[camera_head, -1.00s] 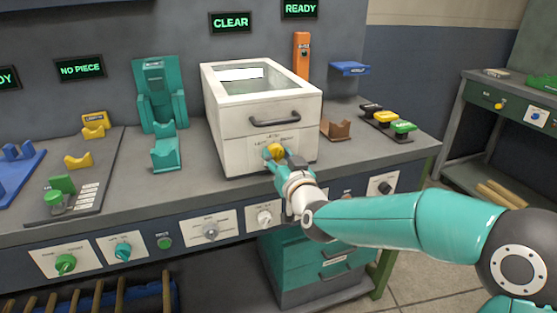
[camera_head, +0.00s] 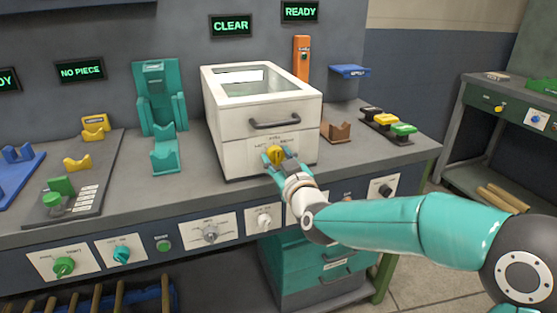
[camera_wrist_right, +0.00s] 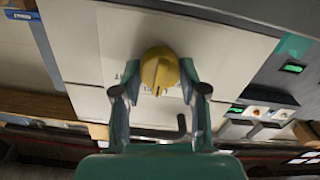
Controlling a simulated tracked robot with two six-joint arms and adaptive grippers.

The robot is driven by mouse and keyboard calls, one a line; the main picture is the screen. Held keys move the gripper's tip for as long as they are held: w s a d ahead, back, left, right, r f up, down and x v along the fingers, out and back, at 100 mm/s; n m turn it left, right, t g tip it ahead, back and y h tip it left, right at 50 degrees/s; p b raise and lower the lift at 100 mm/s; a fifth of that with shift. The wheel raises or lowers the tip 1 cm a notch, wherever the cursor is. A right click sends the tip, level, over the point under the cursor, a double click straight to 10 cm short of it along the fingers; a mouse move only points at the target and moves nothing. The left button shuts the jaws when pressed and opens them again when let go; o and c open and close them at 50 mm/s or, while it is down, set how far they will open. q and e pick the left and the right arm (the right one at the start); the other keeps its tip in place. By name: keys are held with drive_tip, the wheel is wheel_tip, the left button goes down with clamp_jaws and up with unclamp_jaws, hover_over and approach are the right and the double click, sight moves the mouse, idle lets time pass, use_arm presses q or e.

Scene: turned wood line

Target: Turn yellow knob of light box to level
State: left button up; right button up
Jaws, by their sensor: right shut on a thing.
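The light box (camera_head: 236,108) is a white box with a glass top and a dark front handle, standing on the bench. Its yellow knob (camera_head: 275,153) sits on the lower front face, and it also shows in the right wrist view (camera_wrist_right: 159,70). My right gripper (camera_head: 276,159) is at the knob, its fingers on either side of it; in the right wrist view (camera_wrist_right: 158,84) the fingertips close on the knob's sides. The lettering by the knob is partly hidden and too small to read. My left gripper is in neither view.
A brown cradle (camera_head: 336,131) and a tray of coloured buttons (camera_head: 388,124) stand right of the box. A teal stand (camera_head: 163,98) is on the left. A dark handle (camera_head: 275,120) sits above the knob.

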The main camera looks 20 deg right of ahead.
drive_tip(key=shift+f, duration=0.1)
idle(0.3)
drive_tip(key=o, duration=1.1)
drive_tip(key=shift+o, duration=0.2)
drive_tip(key=s, duration=1.2)
drive_tip(key=shift+d, duration=0.2)
